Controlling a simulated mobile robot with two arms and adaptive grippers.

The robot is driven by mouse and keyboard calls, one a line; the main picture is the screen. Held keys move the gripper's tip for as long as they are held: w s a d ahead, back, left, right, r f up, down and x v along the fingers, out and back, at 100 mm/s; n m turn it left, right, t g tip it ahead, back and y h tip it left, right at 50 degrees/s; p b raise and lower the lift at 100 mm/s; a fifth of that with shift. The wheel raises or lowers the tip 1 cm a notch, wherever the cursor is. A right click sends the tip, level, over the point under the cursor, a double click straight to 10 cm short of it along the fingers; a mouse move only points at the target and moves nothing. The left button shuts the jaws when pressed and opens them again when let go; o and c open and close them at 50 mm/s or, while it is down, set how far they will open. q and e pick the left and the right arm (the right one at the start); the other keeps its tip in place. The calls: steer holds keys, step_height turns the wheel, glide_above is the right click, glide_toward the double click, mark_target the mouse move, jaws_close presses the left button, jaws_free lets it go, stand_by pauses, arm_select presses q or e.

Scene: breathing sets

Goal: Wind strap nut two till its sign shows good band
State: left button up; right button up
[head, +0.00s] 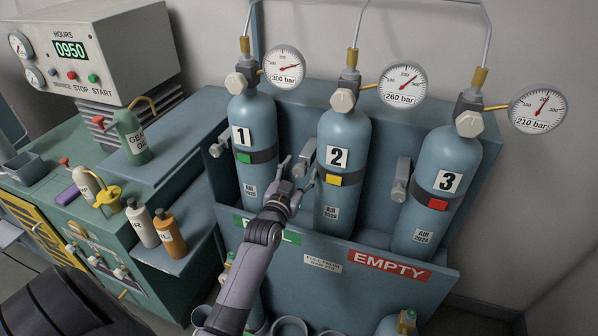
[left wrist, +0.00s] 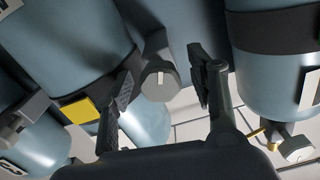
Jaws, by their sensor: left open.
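Cylinder 2 (head: 338,200) is a blue bottle held upright in the rack by a dark strap. The small sign (head: 331,179) on its strap is yellow; it also shows in the left wrist view (left wrist: 86,108). Strap nut two (head: 307,152) is a grey knob between cylinders 1 and 2. In the left wrist view the nut (left wrist: 160,82) shows a round face with a white mark, between the fingers. My left gripper (head: 296,173) is open, its fingers on either side of the nut with gaps visible. The right gripper is not in view.
Cylinder 1 (head: 254,120) has a green strap sign and cylinder 3 (head: 440,160) a red one. Another strap nut (head: 401,178) sits between cylinders 2 and 3. Gauges hang above. A green bench (head: 115,205) with several bottles stands at left.

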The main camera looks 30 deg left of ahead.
arm_select(q)
steer(key=c, duration=1.1)
steer(key=shift+r+n+p, duration=0.15)
steer(key=shift+n+p, duration=0.5)
steer(key=shift+n, duration=0.45)
steer(key=shift+c, duration=0.2)
steer(key=shift+n, duration=1)
steer(key=o, duration=1.1)
steer(key=shift+o, duration=0.2)
